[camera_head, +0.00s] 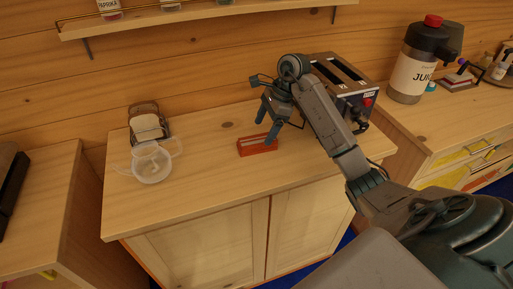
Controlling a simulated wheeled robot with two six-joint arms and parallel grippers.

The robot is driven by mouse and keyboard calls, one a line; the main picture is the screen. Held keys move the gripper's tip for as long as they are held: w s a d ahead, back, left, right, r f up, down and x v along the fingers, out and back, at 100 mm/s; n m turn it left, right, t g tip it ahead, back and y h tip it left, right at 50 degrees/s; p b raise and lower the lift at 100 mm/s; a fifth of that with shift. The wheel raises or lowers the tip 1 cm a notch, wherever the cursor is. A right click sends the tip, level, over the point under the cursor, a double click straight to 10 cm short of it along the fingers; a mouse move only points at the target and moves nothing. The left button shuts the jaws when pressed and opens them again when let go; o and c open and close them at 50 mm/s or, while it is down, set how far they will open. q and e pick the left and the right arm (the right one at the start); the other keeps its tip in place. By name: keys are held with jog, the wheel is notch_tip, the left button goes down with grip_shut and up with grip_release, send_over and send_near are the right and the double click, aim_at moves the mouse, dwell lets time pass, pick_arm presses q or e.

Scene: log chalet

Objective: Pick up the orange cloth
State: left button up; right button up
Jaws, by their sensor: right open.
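The orange cloth (244,149) appears as a small red-orange rectangular item with a paler strip, lying on the wooden cabinet top. My right gripper (267,124) comes in from the right and points down just above and behind it. Its two fingers are apart and nothing shows between them. One fingertip overlaps the cloth's right end in the picture; I cannot tell whether they touch. My left gripper is out of view.
A toaster (338,72) stands close behind my right arm. A juice dispenser (411,75) is on the right counter. A shelf (190,14) hangs above. The front cabinet top is clear.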

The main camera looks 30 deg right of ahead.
aim_at(257, 138)
jog(key=shift+b+x, duration=0.3)
jog(key=shift+x, duration=0.5)
jog(key=b+x, duration=0.1)
jog(key=x, duration=0.1)
jog(key=b+x, duration=0.1)
jog(key=shift+w+a+f, duration=0.15)
jog(key=shift+a+f, duration=0.05)
jog(key=shift+a, duration=0.2)
jog(key=shift+w+f, duration=0.1)
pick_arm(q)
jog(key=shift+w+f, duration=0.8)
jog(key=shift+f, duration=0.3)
pick_arm(e)
jog(key=c, duration=1)
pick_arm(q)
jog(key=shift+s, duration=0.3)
pick_arm(e)
jog(key=shift+c, duration=0.2)
